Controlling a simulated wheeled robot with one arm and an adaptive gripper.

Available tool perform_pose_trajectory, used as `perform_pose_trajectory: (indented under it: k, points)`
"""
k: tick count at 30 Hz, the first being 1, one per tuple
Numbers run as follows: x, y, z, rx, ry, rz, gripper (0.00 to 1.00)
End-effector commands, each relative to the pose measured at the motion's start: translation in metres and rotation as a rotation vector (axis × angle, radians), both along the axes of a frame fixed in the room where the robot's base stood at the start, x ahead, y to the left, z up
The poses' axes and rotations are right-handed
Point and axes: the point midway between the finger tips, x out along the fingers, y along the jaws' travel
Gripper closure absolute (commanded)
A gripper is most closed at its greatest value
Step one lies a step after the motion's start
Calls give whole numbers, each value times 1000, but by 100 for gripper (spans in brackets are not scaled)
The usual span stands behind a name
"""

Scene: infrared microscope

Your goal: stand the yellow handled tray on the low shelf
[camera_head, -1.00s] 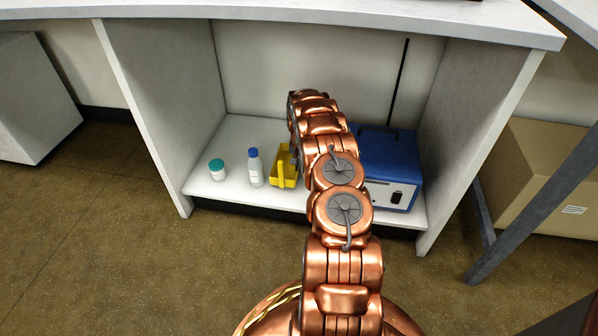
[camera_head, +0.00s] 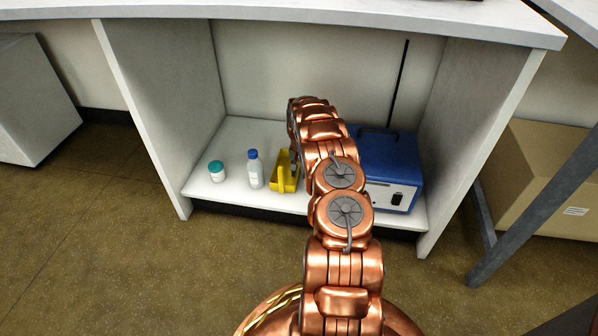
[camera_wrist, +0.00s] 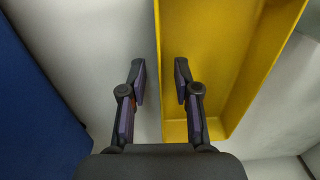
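The yellow handled tray (camera_head: 284,182) stands upright on the low shelf (camera_head: 232,196), between a white bottle and a blue box. Its handle side faces up, and my arm partly hides its right side. In the wrist view the tray (camera_wrist: 222,128) fills the upper right, seen from above. My gripper (camera_wrist: 161,78) is open. Its two fingers are apart, one on either side of the tray's left yellow edge, with a visible gap to that edge on both sides. In the head view my gripper is hidden behind my arm.
A blue-lidded bottle (camera_head: 255,171) and a teal-lidded jar (camera_head: 217,172) stand left of the tray. A blue box instrument (camera_head: 388,160) stands right of it. Side panels (camera_head: 168,100) and the bench top (camera_head: 330,20) enclose the shelf. A cardboard box (camera_head: 535,180) is at right.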

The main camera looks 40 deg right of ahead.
Motion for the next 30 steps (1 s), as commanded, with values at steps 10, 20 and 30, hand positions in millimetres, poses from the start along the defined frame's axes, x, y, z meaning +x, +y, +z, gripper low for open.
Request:
perform_pose_trajectory:
  k: [10, 20, 30]
  points:
    - [0, 0, 12, -1, -1, 0, 69]
    - [0, -1, 69, -3, -2, 1, 69]
    - [-1, -1, 120, -1, -1, 1, 69]
